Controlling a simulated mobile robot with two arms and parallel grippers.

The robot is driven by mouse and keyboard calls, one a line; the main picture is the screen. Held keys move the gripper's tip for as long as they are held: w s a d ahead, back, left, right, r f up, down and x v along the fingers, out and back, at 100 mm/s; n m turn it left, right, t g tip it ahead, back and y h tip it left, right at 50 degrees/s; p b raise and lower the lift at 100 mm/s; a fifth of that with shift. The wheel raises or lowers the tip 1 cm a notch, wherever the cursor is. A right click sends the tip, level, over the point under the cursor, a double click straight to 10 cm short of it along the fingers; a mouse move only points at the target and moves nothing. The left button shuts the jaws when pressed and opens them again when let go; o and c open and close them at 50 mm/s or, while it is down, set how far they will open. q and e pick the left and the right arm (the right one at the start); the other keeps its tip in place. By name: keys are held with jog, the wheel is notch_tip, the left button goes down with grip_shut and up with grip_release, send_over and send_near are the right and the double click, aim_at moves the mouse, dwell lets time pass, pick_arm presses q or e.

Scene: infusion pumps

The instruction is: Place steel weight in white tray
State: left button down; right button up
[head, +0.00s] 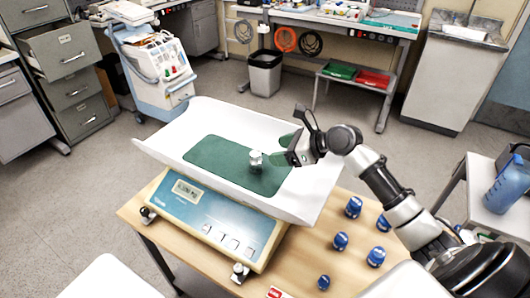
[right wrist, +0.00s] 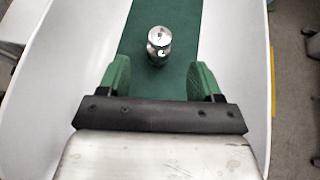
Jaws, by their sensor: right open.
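The steel weight (head: 256,162) stands upright on the green mat (head: 215,165) inside the white tray (head: 320,190) of a scale. In the right wrist view, the steel weight (right wrist: 159,45) is ahead of my fingers, roughly centred between them, with the mat (right wrist: 185,20) under it and the tray's white sides (right wrist: 75,60) around. My right gripper (head: 286,150) is just to the right of the weight in the head view. Its green fingers (right wrist: 161,80) are apart with nothing between them. My left gripper is out of view.
The scale's blue front panel (head: 215,222) has a lit display. Several blue objects (head: 341,241) stand on the wooden table (head: 310,262) to the right. A red item (head: 276,292) lies at the near edge. A side table with a blue jug (head: 507,185) is at the right.

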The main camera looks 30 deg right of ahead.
jog(key=v, duration=0.3)
jog(key=shift+s+d+r, duration=0.1)
jog(key=shift+s+r, duration=0.05)
dwell(2.2)
